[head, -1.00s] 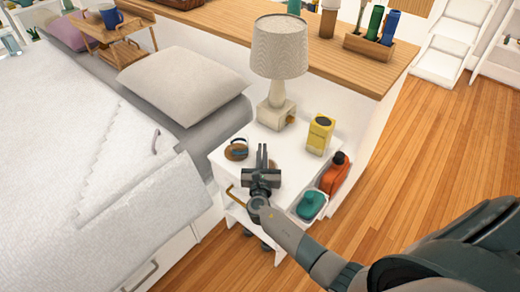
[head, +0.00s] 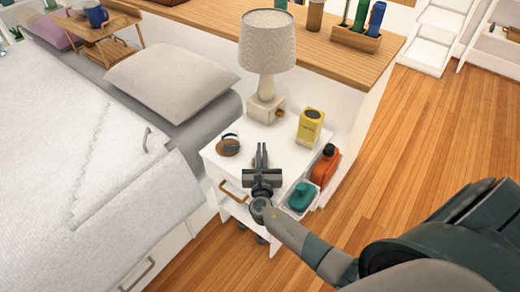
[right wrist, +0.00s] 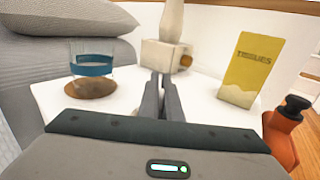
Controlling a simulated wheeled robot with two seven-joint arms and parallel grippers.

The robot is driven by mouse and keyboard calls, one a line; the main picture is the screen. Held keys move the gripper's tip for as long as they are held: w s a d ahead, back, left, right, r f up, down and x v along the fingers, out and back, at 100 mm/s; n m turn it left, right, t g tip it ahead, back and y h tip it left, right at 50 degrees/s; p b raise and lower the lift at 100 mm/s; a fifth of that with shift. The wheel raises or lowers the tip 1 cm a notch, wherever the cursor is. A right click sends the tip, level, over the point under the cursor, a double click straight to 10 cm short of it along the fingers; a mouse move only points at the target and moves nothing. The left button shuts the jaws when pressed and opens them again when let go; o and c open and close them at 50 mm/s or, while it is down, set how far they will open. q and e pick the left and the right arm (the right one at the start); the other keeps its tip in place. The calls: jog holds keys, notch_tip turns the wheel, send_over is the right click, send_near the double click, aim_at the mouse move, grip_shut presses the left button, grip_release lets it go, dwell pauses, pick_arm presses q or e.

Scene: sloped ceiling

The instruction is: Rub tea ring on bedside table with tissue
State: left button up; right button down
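The white bedside table (head: 222,164) stands beside the bed. A yellow pack (head: 310,125) stands upright at its back right; in the right wrist view it reads "TISSUES" (right wrist: 251,70). No loose tissue shows. A clear glass with a blue band (right wrist: 92,66) stands on a round brown coaster (right wrist: 90,88) at the table's left. I cannot make out a tea ring; my gripper hides part of the top. My right gripper (head: 262,148) is over the table's front part, its fingers together with nothing visible between them, apart from the pack and glass. My left gripper is not in view.
A lamp (head: 266,45) stands at the table's back. An orange bottle (head: 325,165) and a teal-topped item (head: 301,196) sit in a white holder at the table's right side. The bed (head: 85,160) is left; a wooden ledge (head: 340,68) runs behind.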

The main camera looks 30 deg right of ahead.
jog(key=shift+s+d+r+p, duration=0.1)
jog(key=shift+s+d+p, duration=0.2)
jog(key=shift+s, duration=0.5)
jog(key=shift+s+d+p, duration=0.15)
jog(key=shift+s+d, duration=0.2)
jog(key=shift+s, duration=0.4)
jog(key=shift+r, duration=0.15)
notch_tip(320, 180, up, 6)
jog(key=p, duration=0.5)
notch_tip(320, 180, up, 3)
jog(key=p, duration=0.3)
